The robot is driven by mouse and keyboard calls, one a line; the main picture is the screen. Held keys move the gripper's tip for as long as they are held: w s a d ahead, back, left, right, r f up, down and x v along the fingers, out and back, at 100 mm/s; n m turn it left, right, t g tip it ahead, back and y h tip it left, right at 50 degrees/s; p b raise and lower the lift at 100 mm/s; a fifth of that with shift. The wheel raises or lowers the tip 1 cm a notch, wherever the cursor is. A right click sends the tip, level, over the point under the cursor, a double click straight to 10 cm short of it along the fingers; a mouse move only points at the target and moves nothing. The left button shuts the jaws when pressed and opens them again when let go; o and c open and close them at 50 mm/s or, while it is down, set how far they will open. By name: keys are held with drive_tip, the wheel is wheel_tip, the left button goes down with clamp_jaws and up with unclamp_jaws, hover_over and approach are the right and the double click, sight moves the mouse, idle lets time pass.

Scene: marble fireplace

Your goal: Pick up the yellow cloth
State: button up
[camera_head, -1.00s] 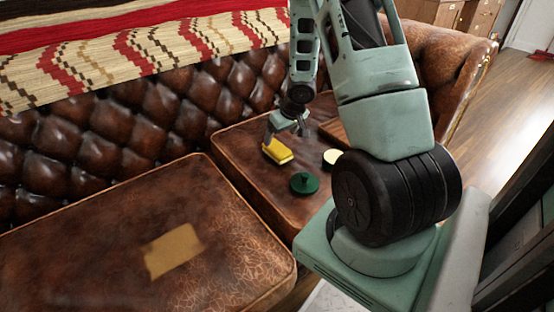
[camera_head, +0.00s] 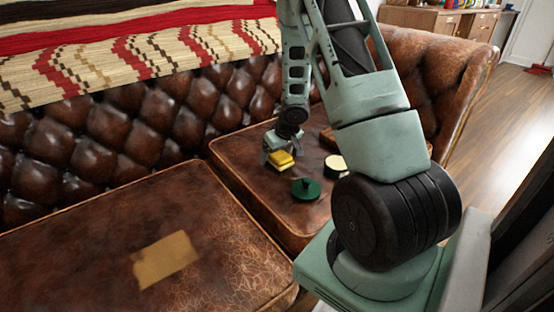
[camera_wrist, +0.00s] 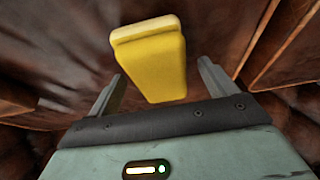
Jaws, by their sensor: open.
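A flat yellowish-tan cloth-like piece (camera_head: 165,260) lies on the left seat cushion, well away from my gripper. A thick yellow block with a paler layer (camera_head: 280,160), like a sponge, is on the right cushion at my gripper (camera_head: 281,146). In the wrist view the yellow block (camera_wrist: 155,65) shows between and beyond the spread fingers of my gripper (camera_wrist: 158,82), with gaps on both sides. My gripper is open and holds nothing. Which of the two yellow things is the cloth, I cannot tell for sure.
A green round knobbed object (camera_head: 305,189) and a dark round object with a cream top (camera_head: 335,165) stand near the block. A brown wooden-looking item (camera_head: 328,138) is partly behind my arm. The tufted backrest (camera_head: 120,130) rises behind, draped with a striped blanket (camera_head: 150,50).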

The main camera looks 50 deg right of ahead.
drive_tip(key=shift+f, duration=0.2)
drive_tip(key=shift+c, duration=0.4)
drive_tip(key=c, duration=1.1)
drive_tip(key=shift+r, duration=0.15)
wheel_tip(320, 180, up, 10)
drive_tip(key=p, duration=0.9)
drive_tip(key=shift+r, duration=0.1)
drive_tip(key=o, duration=0.5)
drive_tip(key=c, duration=0.3)
